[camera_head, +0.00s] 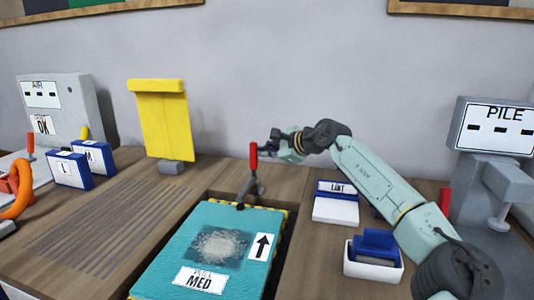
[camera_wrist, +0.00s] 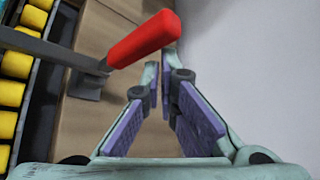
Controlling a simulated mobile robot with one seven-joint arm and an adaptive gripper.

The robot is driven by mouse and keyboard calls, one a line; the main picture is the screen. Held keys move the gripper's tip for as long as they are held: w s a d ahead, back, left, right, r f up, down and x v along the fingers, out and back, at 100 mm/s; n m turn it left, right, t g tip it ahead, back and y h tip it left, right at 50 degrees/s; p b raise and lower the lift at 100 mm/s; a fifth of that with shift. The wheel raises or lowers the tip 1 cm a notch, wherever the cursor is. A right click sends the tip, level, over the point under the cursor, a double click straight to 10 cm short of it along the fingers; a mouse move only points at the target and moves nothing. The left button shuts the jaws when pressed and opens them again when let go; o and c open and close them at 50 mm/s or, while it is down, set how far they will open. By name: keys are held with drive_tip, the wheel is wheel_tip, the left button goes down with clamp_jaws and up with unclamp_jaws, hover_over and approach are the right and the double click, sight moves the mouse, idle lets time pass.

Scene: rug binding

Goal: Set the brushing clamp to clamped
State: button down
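The brushing clamp stands at the back edge of the teal mat. Its red handle (camera_head: 253,157) points upright on a dark metal lever, and its foot (camera_head: 241,206) reaches the mat's back edge. In the wrist view the red handle (camera_wrist: 145,40) crosses above the fingertips, with its grey lever running left. My gripper (camera_head: 272,150) is just right of the handle in the head view. In the wrist view its purple-padded fingers (camera_wrist: 160,68) are apart by a small gap with nothing held between them. I cannot tell whether a fingertip touches the handle.
The teal mat (camera_head: 190,235) with a grey fuzzy patch lies in a recess. A yellow panel (camera_head: 164,118) stands behind it. The slatted tabletop left is clear.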

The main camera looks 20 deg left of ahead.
idle(0.4)
drive_tip(key=v, duration=1.2)
drive_tip(key=shift+f, duration=0.15)
